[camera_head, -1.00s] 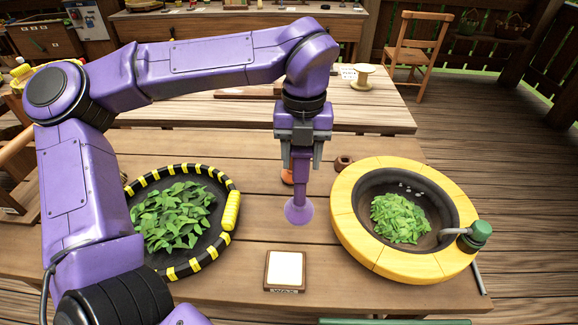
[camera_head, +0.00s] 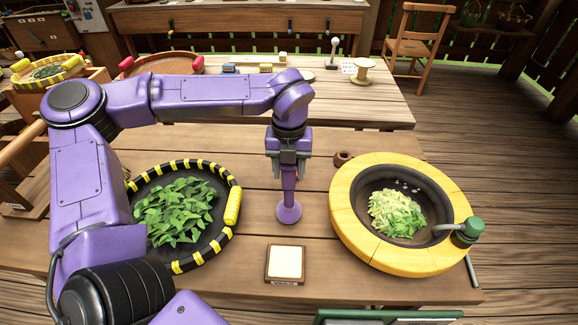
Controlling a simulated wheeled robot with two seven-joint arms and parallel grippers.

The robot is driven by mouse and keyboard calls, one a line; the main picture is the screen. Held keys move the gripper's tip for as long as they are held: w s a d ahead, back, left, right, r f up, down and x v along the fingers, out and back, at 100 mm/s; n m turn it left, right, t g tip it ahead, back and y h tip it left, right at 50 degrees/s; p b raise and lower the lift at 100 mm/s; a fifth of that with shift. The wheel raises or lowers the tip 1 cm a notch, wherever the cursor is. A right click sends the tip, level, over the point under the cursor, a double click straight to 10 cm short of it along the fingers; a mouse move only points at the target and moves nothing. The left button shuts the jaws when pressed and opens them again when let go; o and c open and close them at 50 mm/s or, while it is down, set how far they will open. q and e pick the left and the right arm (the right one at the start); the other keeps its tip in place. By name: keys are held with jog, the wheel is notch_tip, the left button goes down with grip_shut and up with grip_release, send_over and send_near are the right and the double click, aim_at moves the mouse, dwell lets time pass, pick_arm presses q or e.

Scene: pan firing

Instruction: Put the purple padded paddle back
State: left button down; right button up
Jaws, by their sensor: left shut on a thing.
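The purple padded paddle (camera_head: 289,208) is upright, its round pad pointing down over the wooden table between the dark tray and the yellow-rimmed pan. My left gripper (camera_head: 288,168) is shut on its handle from above. I cannot tell for certain whether the pad touches the tabletop. A small orange-red thing, possibly a holder, is mostly hidden behind the paddle. My right gripper is not in view.
A black-and-yellow rimmed tray (camera_head: 233,205) of green leaves stands left. The yellow-rimmed pan (camera_head: 352,225) with paler leaves and a green-knobbed handle (camera_head: 466,232) stands right. A small cream-topped block (camera_head: 285,262) lies in front. A brown pot (camera_head: 343,158) sits behind.

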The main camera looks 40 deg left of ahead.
pick_arm(q)
jog(key=shift+f, duration=0.1)
jog(key=c, duration=0.5)
grip_release()
jog(key=shift+f, duration=0.1)
jog(key=shift+b, duration=0.4)
notch_tip(320, 180, up, 10)
jog(key=shift+f+b, duration=0.25)
jog(key=shift+b, duration=0.45)
jog(key=shift+r, duration=0.6)
